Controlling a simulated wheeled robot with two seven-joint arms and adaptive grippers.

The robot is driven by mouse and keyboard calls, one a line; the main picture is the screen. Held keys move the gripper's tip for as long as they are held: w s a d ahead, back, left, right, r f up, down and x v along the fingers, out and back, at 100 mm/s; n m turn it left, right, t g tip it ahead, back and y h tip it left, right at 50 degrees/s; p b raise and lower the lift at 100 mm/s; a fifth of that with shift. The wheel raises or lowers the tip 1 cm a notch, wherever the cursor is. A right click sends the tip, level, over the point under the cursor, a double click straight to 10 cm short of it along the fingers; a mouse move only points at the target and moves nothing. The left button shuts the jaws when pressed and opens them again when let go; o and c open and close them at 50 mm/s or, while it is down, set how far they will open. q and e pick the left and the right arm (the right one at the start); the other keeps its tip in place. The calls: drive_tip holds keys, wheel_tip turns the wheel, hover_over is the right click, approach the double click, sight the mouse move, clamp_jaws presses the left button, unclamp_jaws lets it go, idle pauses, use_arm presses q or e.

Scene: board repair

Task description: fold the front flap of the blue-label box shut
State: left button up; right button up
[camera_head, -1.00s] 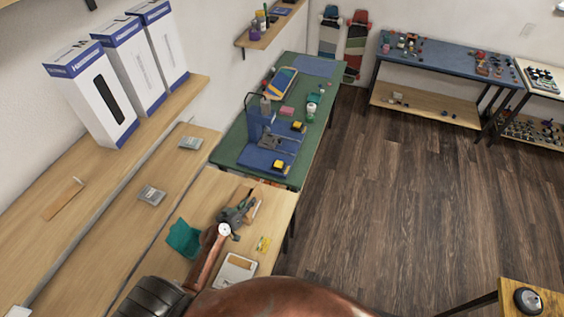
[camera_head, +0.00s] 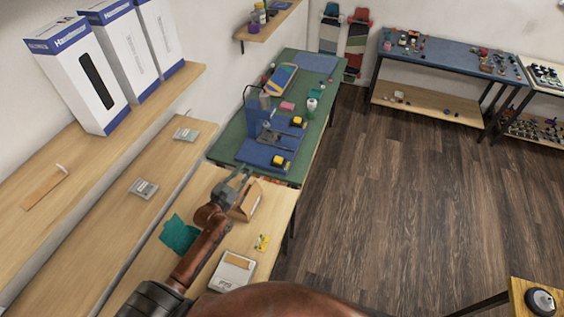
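My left gripper (camera_head: 236,183) is over the far end of the near wooden bench, above and beside a small brown cardboard box (camera_head: 247,203). The gripper hides part of this box, and I cannot make out its flap or any label. I cannot tell whether the fingers touch it or how far apart they are. Several tall white boxes with blue bands, one of them here (camera_head: 82,75), stand upright on the upper left shelf. My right gripper is out of view.
A teal cloth (camera_head: 180,234), a white case (camera_head: 232,270) and a small yellow item (camera_head: 263,242) lie on the near bench. Beyond it is a green mat (camera_head: 232,142) with a blue fixture (camera_head: 265,158). The dark wooden floor at right is clear.

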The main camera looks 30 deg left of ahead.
use_arm(q)
drive_tip(key=w+d+r+m+t+h+b, duration=0.2)
drive_tip(key=w+d+r+m+h+b, duration=0.15)
drive_tip(key=r+m, duration=0.4)
drive_tip(key=d+r+m+h+b, duration=0.2)
drive_tip(key=d+m+h, duration=0.2)
drive_tip(key=d+m, duration=0.2)
drive_tip(key=d+r+m+g+h+b, duration=0.1)
drive_tip(key=d+r+m+h+b, duration=0.2)
drive_tip(key=d+m, duration=0.3)
drive_tip(key=shift+w+d+m+g+h+b, duration=0.15)
drive_tip(key=shift+m+g+h+b, duration=0.15)
drive_tip(key=shift+m+h, duration=0.5)
drive_tip(key=shift+y, duration=0.25)
